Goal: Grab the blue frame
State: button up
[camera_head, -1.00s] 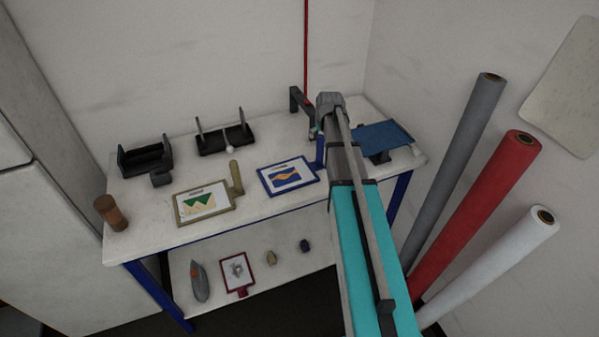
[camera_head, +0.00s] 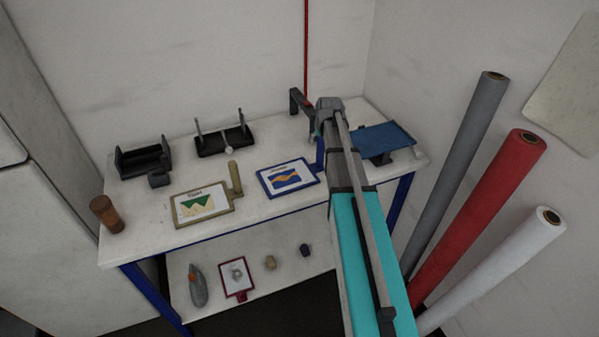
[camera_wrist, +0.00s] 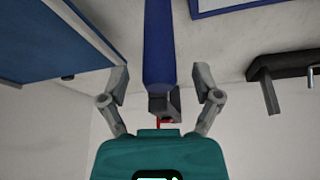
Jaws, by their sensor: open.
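The blue frame (camera_head: 270,187) lies on the white tabletop, holding a picture with orange and blue shapes. Its blue handle (camera_head: 320,150) stands up at its right side, partly hidden by my arm. In the wrist view the handle (camera_wrist: 159,45) lies between the two fingers of my gripper (camera_wrist: 162,84), with a gap visible on each side. A corner of the frame (camera_wrist: 212,8) shows at the top right there. My gripper is open; in the head view my arm hides most of it.
A blue panel (camera_head: 386,138) is close to the right of my gripper; it also shows in the wrist view (camera_wrist: 55,40). A dark hooked stand (camera_head: 299,100) is behind. A green-picture frame (camera_head: 203,204) lies left. Grey, red and white rolls (camera_head: 490,205) lean at the right.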

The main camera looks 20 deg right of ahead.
jog(key=shift+b+x, duration=1.4)
jog(key=shift+x, duration=0.35)
jog(key=shift+s, duration=0.1)
grip_shut()
